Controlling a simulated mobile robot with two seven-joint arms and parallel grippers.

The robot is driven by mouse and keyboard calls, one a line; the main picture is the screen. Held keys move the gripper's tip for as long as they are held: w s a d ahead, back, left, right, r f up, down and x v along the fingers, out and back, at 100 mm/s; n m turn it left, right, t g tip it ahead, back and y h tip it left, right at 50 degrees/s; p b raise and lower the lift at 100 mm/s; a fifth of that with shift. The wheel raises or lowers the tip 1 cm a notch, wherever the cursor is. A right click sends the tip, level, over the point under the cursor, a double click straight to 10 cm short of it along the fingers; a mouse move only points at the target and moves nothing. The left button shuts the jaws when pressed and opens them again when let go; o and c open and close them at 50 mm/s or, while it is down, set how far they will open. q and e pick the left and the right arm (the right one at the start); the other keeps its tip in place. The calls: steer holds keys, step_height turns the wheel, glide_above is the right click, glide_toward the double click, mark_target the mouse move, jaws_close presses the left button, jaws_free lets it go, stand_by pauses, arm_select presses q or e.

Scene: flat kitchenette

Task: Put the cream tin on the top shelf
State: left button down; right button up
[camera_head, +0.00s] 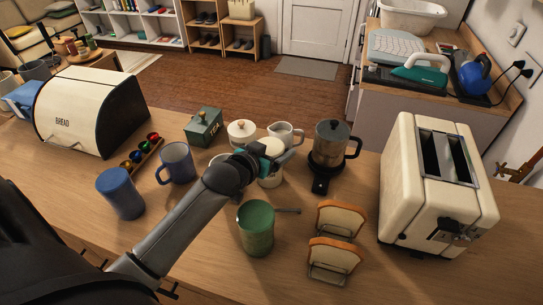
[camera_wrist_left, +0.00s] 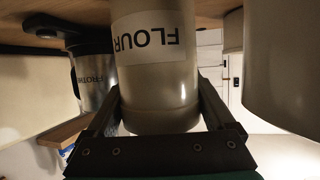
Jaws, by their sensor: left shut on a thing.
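The cream tin (camera_wrist_left: 160,85) fills the middle of the left wrist view, upside down there, with a white label reading FLOUR. My left gripper (camera_wrist_left: 158,108) is shut around its body, one dark finger on each side. In the head view my left gripper (camera_head: 255,164) reaches the cream tin (camera_head: 271,181) at the middle of the counter and hides part of it. I cannot tell whether the tin touches the counter. My right gripper is not in view. A white shelf unit (camera_head: 131,24) stands far back; I cannot tell whether the top shelf meant is there.
A toaster (camera_head: 433,187) stands right, a bread bin (camera_head: 90,108) left. Bare counter (camera_head: 190,205) lies beside my arm.

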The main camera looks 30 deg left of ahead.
arm_select(q)
step_height(320, 180, up, 20)
steer(key=p, duration=0.5)
steer(key=s+d+b, duration=0.2)
steer(key=d+b, duration=0.8)
steer(key=d, duration=0.2)
steer(key=shift+r, duration=0.1)
stand_by(0.6)
